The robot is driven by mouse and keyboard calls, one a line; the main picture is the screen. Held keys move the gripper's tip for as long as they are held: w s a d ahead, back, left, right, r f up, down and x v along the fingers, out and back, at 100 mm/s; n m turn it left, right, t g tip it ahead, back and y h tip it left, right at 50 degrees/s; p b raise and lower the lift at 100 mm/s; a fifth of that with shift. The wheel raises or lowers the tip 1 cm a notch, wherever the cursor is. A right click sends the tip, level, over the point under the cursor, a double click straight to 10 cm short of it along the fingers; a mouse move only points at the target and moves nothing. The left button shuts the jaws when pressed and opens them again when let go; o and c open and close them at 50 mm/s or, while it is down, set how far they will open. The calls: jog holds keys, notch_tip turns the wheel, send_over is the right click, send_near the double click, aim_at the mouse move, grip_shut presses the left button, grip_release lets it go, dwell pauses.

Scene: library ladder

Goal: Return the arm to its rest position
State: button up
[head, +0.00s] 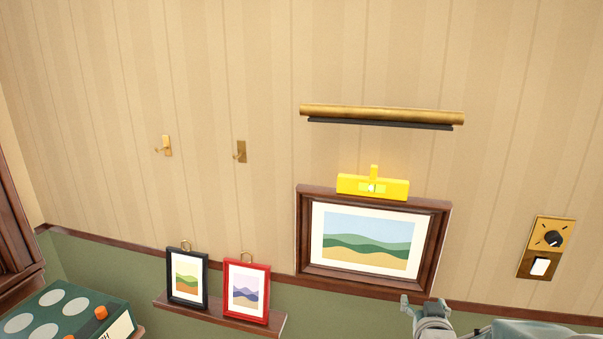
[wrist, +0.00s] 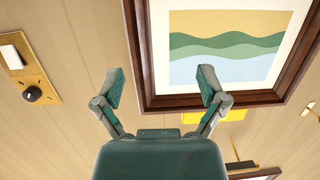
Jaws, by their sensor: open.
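My gripper (head: 425,303) shows at the bottom of the head view, in front of the wall just below the lower right part of the large brown-framed picture (head: 306,281). In the wrist view my gripper (wrist: 160,86) has its two fingers spread apart with nothing between them. The large picture (wrist: 219,101) appears upside down there, beyond the fingers. Much of my arm lies outside the head view.
A yellow level (head: 350,187) sits on the picture's top edge, beneath a brass picture light (head: 380,115). A switch plate (head: 533,262) is at right. Black (head: 171,280) and red (head: 244,318) frames stand on a ledge (head: 213,314). Two hooks (head: 166,146) (head: 240,152) are above.

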jog(key=s+a+r+n+g+y, duration=0.1)
jog(key=s+a+g, duration=0.3)
jog(key=s, duration=0.7)
jog(key=s+a+r+n+g+y, duration=0.1)
jog(key=s+a+r+g+y, duration=0.1)
jog(key=s+a+r+g, duration=0.2)
jog(key=s+a+g, duration=0.1)
jog(key=s+a, duration=0.2)
jog(key=s, duration=0.4)
jog(key=shift+s+a+r+n+g+y, duration=0.2)
jog(key=shift+s+a+n+g+y, duration=0.05)
jog(key=shift+s+n+g+y, duration=0.1)
jog(key=m+t+h, duration=0.4)
jog(key=t+h, duration=0.1)
jog(key=t, duration=0.7)
send_near(429, 273)
jog(key=shift+n, duration=0.25)
jog(key=x, duration=1.1)
